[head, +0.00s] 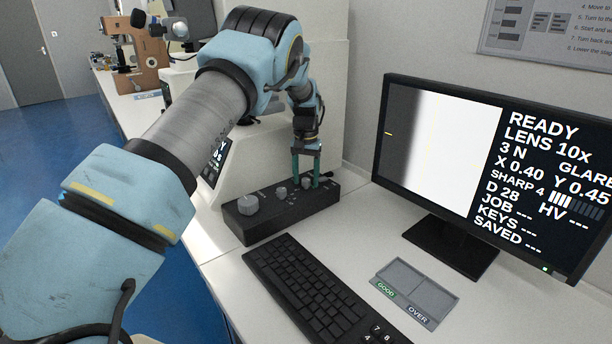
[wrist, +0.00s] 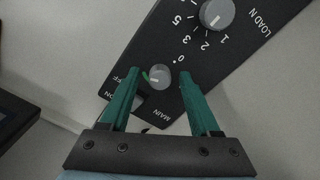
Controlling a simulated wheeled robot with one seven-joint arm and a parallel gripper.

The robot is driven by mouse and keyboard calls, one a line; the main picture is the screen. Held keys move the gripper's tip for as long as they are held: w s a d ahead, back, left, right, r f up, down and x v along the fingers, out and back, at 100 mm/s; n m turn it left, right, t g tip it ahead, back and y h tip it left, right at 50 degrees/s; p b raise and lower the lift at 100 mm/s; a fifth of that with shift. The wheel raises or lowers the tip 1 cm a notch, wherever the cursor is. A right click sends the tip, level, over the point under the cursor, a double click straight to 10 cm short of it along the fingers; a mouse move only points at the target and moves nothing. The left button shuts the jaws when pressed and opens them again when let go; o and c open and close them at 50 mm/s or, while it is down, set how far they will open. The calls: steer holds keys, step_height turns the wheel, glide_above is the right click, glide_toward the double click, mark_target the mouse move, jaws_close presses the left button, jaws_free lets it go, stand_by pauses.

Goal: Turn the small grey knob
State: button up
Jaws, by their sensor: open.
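The small grey knob (wrist: 160,77) sits on a black control box (head: 290,211). In the wrist view it lies between my gripper's two green fingertips (wrist: 160,73), with a gap on each side. In the head view my gripper (head: 306,176) points down at the right end of the box, and the small knob (head: 306,184) shows between the fingers. My gripper is open and holds nothing. I cannot tell how far down the fingertips reach beside the knob.
A larger grey knob marked LOAD N (wrist: 216,13) is near the small knob. A big grey knob (head: 249,204) is at the box's left end. A keyboard (head: 312,292), a two-part tray (head: 414,290) and a monitor (head: 490,165) stand on the white table. The tester's white body is behind.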

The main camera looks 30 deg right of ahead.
jaws_close()
stand_by(0.5)
